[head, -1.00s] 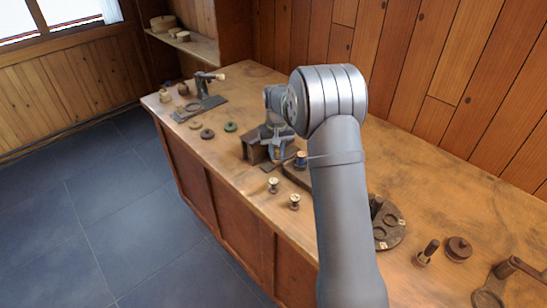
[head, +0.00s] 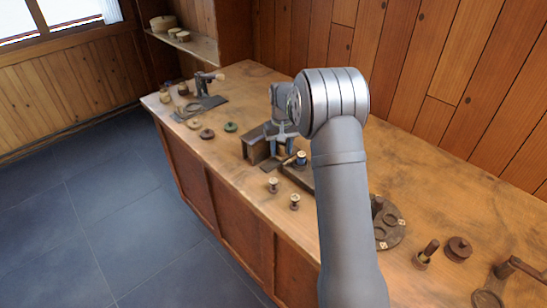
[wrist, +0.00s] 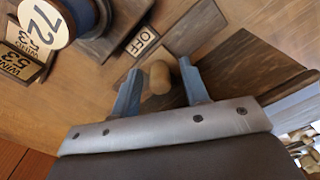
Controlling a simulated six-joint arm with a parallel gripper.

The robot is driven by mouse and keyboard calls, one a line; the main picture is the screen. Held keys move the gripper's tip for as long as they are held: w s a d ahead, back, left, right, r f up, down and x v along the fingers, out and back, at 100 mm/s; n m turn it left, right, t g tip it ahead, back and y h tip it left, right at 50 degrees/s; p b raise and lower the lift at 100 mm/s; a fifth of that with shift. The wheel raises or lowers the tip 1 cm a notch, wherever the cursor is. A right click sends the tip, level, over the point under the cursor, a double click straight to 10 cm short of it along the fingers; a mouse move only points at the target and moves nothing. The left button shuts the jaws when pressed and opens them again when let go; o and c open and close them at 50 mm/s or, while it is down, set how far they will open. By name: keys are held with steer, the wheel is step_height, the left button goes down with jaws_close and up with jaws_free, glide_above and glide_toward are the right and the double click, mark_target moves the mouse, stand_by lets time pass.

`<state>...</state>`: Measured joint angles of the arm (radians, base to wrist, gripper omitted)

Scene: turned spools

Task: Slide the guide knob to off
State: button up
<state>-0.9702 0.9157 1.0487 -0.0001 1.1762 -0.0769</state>
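The guide knob (wrist: 160,77), a small pale wooden cylinder, stands between the two fingers of my gripper (wrist: 159,68) in the wrist view. The fingers are apart, with a gap visible on each side of the knob. A small label reading OFF (wrist: 142,41) lies just beyond the knob on the dark wooden piece. In the head view my gripper (head: 280,143) is over the dark fixture (head: 256,151) on the bench; the knob cannot be made out there.
A spool marked 72 (wrist: 43,22) stands at upper left in the wrist view, beside cards reading WIND 53 (wrist: 18,62). In the head view, two small spools (head: 273,185) stand near the bench's front edge. A round dark holder (head: 389,238) lies right of my arm.

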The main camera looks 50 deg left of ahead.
mark_target(281, 146)
steer(key=shift+r, duration=0.1)
steer(key=shift+r, duration=3.35)
jaws_close()
steer(key=shift+r, duration=0.1)
steer(key=shift+r, duration=1.9)
